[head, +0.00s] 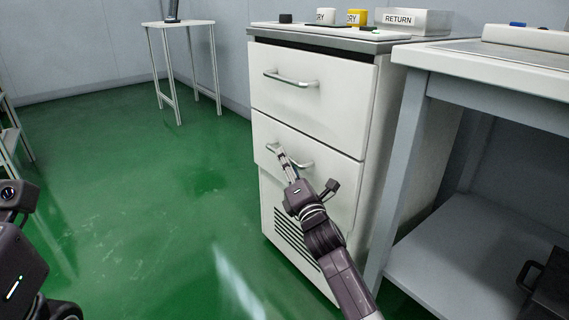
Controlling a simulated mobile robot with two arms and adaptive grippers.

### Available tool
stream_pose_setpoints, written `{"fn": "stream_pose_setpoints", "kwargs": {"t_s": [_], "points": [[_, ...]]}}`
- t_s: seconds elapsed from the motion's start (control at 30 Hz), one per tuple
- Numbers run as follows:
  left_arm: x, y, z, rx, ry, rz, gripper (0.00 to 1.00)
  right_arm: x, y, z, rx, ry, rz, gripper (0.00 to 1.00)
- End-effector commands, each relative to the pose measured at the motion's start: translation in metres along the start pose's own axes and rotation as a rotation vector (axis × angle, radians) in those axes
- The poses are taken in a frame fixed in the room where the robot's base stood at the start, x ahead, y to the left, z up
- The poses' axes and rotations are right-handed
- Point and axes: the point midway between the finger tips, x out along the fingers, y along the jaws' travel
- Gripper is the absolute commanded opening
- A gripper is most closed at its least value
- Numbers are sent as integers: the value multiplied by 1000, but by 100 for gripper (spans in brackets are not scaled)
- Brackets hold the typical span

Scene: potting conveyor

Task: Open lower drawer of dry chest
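The dry chest (375,125) is a white cabinet with two drawers, in the middle of the head view. Its upper drawer (330,95) has a metal bar handle (291,79). The lower drawer (335,185) sits flush with the front and looks closed. Its bar handle (303,164) is partly covered by my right gripper (281,153). The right fingertips are at the bar's left-middle part; whether they are closed on it is hard to see. My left gripper (18,268) is cut off by the left picture edge, its fingers out of sight.
A grey workbench (405,150) with a lower shelf (450,250) stands close on the right. The chest top carries a RETURN block (398,21) and yellow and white labelled blocks. A small white table (178,24) stands far back. Green floor (150,210) is clear left of the chest.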

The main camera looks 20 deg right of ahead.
Motion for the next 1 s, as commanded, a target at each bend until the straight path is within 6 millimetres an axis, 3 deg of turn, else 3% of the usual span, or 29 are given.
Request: {"fn": "stream_pose_setpoints", "kwargs": {"t_s": [0.2,0.5,0.77,1.0], "points": [[3,2,-6,3,21,7,40,14,-1,0,0,0,-1,27],[4,2,-6,3,23,9,40,16,0,0,0,0,-1,27],[4,2,-6,3,23,9,40,16,0,0,0,0,-1,0],[4,2,-6,2,24,9,40,16,0,0,0,0,-2,0]]}}
